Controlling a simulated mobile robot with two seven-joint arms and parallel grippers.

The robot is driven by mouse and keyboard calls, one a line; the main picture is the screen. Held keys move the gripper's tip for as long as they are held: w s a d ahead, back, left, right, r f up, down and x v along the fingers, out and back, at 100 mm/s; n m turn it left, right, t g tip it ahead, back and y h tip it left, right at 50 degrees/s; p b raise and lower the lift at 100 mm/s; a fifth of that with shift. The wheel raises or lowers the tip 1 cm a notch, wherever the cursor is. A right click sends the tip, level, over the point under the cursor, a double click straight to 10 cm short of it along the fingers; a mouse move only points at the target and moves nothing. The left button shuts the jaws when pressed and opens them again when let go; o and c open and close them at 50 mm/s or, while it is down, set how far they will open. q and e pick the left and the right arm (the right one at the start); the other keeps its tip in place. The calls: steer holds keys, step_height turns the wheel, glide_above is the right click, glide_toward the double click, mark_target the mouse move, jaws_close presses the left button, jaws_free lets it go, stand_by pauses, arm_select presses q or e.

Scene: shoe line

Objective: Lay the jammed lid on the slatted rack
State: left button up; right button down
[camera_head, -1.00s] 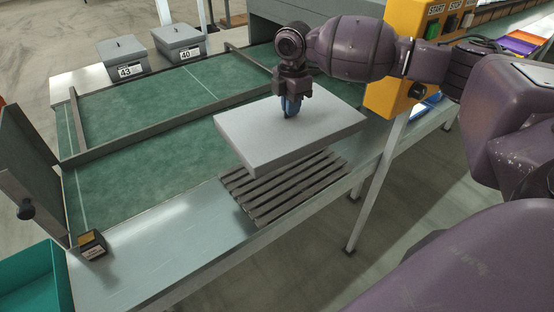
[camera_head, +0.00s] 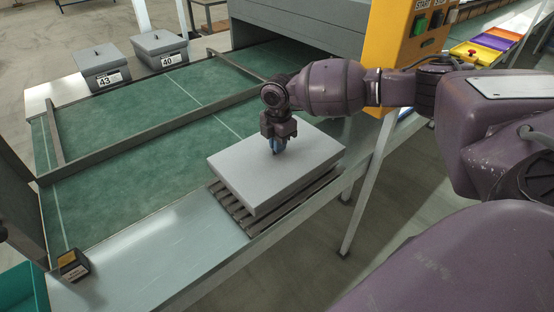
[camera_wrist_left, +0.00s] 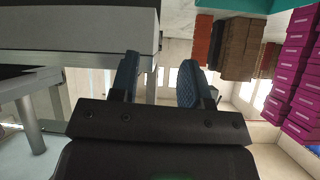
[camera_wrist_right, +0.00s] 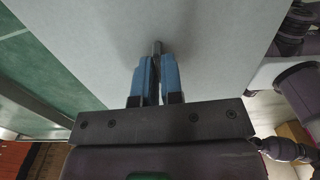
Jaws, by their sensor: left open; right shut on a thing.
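The grey lid (camera_head: 300,165) is a flat rectangular slab, held about level over the slatted rack (camera_head: 228,210). The rack's dark slats show along the lid's left and front edges; the lid hides the rest. It looks very close to the slats; I cannot tell if it touches. My right gripper (camera_head: 277,152) is shut on the knob at the middle of the lid. The right wrist view shows the blue fingers (camera_wrist_right: 157,75) closed around this small dark knob (camera_wrist_right: 157,47). My left gripper (camera_wrist_left: 160,80) is open and empty, seen only in the left wrist view.
The green belt (camera_head: 150,160) with dark guide rails lies left of the rack. Two grey boxes marked 43 (camera_head: 103,68) and 40 (camera_head: 168,47) stand at the back. A yellow control post (camera_head: 405,45) stands right.

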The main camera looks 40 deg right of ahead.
mark_target(278, 158)
step_height(278, 158, down, 6)
steer(key=shift+r+b, duration=0.1)
steer(key=shift+b, duration=0.4)
steer(key=c, duration=1.7)
jaws_free()
steer(key=o, duration=0.4)
steer(key=shift+o, duration=0.2)
steer(key=shift+r, duration=0.1)
step_height(278, 158, up, 11)
steer(key=shift+f+p, duration=0.15)
steer(key=shift+p, duration=0.75)
steer(key=shift+r, duration=0.55)
